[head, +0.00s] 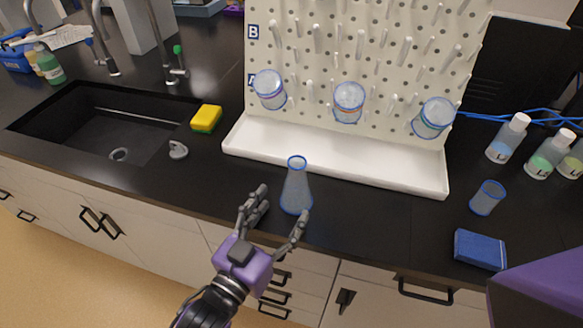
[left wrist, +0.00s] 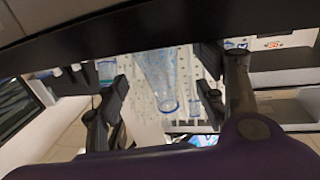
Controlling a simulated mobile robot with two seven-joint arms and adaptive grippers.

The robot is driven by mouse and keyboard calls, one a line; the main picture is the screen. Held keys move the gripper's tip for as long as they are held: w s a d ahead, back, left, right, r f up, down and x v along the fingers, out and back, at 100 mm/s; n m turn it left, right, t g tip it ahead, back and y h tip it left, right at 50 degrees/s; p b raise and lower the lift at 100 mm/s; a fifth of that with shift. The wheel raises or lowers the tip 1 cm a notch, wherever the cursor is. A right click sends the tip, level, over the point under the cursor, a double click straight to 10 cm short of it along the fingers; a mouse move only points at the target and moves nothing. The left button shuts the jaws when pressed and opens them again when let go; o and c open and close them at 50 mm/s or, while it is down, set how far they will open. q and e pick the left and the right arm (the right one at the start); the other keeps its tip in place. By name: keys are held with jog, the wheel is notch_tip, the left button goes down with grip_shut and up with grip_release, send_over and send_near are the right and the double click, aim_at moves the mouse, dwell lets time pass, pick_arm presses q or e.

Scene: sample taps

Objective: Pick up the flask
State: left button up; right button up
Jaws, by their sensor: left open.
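The flask (head: 296,188) is clear conical glass with a blue rim. It stands upright on the black counter near its front edge, in front of the white drying rack. My left gripper (head: 277,217) is open just in front of the flask, with its fingers spread towards the flask's lower part. In the left wrist view the flask (left wrist: 168,82) shows between the two fingers of the gripper (left wrist: 167,100). I cannot tell whether a finger touches the glass. My right gripper is not in view; a purple part of mine shows at the lower right.
A pegboard (head: 375,60) holds several upturned beakers above a white tray (head: 335,160). A small beaker (head: 487,198), a blue cloth (head: 480,250) and bottles (head: 507,138) stand on the right. A sink (head: 105,125) and yellow sponge (head: 206,117) are at the left.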

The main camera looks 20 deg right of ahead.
aim_at(293, 198)
pick_arm(q)
jog(key=x, duration=0.4)
jog(key=r+p+x, duration=0.1)
jog(key=x, duration=0.1)
jog(key=shift+s+d, duration=0.1)
jog(key=shift+d, duration=0.4)
jog(key=shift+d+f, duration=0.1)
jog(key=shift+d, duration=0.05)
jog(key=c, duration=1)
jog(key=shift+c, duration=0.8)
